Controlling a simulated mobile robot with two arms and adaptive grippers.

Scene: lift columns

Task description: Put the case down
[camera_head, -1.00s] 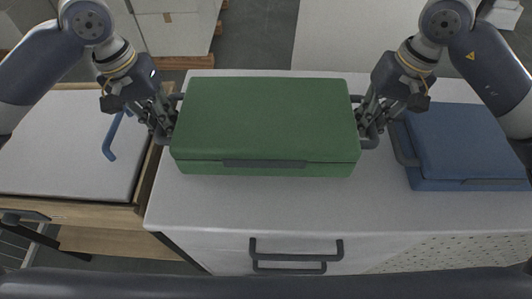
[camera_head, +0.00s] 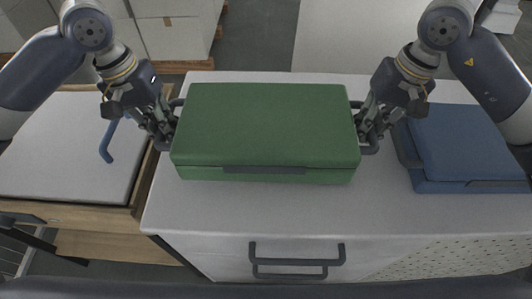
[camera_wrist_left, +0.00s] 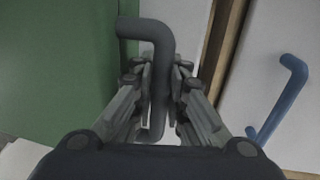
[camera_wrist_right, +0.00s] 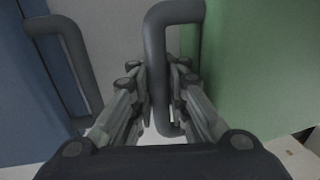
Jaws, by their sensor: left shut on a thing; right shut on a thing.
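A green case (camera_head: 266,125) with a dark front handle is level over the white cabinet top (camera_head: 250,212) in the head view. I cannot tell whether its underside touches the top. My left gripper (camera_head: 170,122) is shut on the case's left side handle, which shows between its fingers in the left wrist view (camera_wrist_left: 157,80). My right gripper (camera_head: 365,122) is shut on the right side handle, seen in the right wrist view (camera_wrist_right: 157,75). The case also shows at the left of the left wrist view (camera_wrist_left: 60,70) and the right of the right wrist view (camera_wrist_right: 265,70).
A blue case (camera_head: 465,145) lies on the cabinet top at the right, close to my right gripper. At the left is a wooden-edged unit with a pale top (camera_head: 60,165) and a blue handle (camera_head: 107,143). The cabinet's front strip is clear, above a dark drawer handle (camera_head: 297,254).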

